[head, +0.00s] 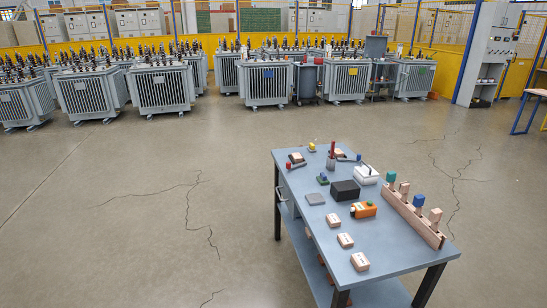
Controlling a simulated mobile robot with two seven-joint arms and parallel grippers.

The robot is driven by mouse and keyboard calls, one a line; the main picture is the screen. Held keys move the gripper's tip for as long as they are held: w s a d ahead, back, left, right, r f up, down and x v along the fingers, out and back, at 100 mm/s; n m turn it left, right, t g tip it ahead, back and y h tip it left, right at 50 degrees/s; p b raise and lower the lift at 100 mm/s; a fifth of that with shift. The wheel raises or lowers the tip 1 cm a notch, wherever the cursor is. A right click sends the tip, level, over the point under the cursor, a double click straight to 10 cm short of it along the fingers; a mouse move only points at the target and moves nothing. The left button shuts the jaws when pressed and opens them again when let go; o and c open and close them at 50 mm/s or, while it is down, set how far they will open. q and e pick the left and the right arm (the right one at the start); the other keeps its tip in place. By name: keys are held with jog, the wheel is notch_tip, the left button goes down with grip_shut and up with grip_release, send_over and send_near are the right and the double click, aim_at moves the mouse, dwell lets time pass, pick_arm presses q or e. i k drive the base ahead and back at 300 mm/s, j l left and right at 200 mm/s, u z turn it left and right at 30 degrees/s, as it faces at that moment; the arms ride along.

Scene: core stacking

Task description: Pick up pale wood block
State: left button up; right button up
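Several pale wood blocks lie on the blue-grey workbench (393,253). Three stand apart in a slanting row near its left edge: a far block (333,220), a middle block (345,240) and a near block (360,262). Each has small dark marks on its side. I cannot tell which one the task names. Neither of my grippers is in view.
A wooden rack (413,220) with upright pieces lines the bench's right edge. A black box (345,190), an orange item (363,210), a grey plate (315,199) and a white box (366,174) share the top. Grey transformers (160,88) stand behind; the floor left of the bench is clear.

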aim_at(296, 157)
jog(key=i+j+u, duration=0.1)
jog(key=i+u, duration=0.25)
jog(key=i+j+u, duration=0.1)
jog(key=u, duration=0.25)
jog(key=i+j+z, duration=0.1)
jog(key=i+z, duration=0.2)
jog(key=i, duration=1.15)
jog(key=i+j+z, duration=0.1)
jog(key=i, duration=2.75)
jog(key=i+z, duration=0.75)
jog(key=i, duration=0.2)
jog(key=i+j+z, duration=0.35)
jog(key=i+l+z, duration=0.2)
jog(key=i+z, duration=0.2)
jog(key=i+l+z, duration=0.1)
jog(key=i+z, duration=0.9)
jog(key=z, duration=0.15)
jog(key=i+z, duration=0.35)
jog(key=i, duration=0.35)
jog(key=i+j+z, duration=0.3)
jog(key=i, duration=0.4)
jog(key=i+l+z, duration=0.15)
jog(key=i+z, duration=0.25)
jog(key=i+l+z, duration=0.1)
jog(key=i+z, duration=0.15)
jog(key=z, duration=0.15)
jog(key=i+z, duration=0.4)
jog(key=i+j+z, duration=0.15)
jog(key=z, duration=0.25)
jog(key=i, duration=0.1)
